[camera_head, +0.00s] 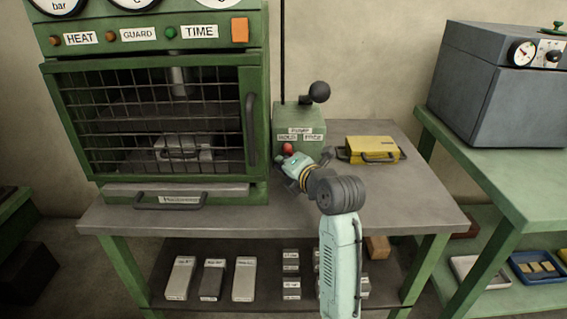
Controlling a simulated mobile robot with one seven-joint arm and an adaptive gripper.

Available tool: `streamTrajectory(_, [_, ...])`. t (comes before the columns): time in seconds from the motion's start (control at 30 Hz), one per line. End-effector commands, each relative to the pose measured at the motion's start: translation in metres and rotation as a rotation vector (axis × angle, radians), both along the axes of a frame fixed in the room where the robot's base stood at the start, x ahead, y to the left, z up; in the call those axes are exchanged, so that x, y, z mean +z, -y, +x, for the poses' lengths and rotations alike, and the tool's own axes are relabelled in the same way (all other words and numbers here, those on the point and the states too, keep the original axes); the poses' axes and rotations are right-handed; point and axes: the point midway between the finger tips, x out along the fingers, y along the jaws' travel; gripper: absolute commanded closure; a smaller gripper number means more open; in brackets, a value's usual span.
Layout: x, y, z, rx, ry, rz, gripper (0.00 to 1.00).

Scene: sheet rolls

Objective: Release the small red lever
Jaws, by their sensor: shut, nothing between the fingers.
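The small red lever (288,148) shows as a red knob at the lower front of a green pump box (299,117). Labels on the box front read what looks like PUMP, HOLD and FREE. My gripper (289,160) is shut, with nothing seen in it. Its end is right at the red knob, just below it in the picture. I cannot tell whether they touch. The lever's shaft and the lower part of the box front are hidden behind my gripper and wrist.
A long black-knobbed handle (319,93) tops the pump box. The green press (258,150) with its wire guard stands close on the left. A yellow case (372,149) lies on the right of the grey bench (425,195). The bench's front right is clear.

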Motion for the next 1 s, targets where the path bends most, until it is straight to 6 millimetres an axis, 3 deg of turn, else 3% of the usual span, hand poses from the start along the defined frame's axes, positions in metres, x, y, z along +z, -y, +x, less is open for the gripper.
streamTrajectory(1.0, [0.0059,0.0066,0.0002,0.0,0.001,0.199,1.0])
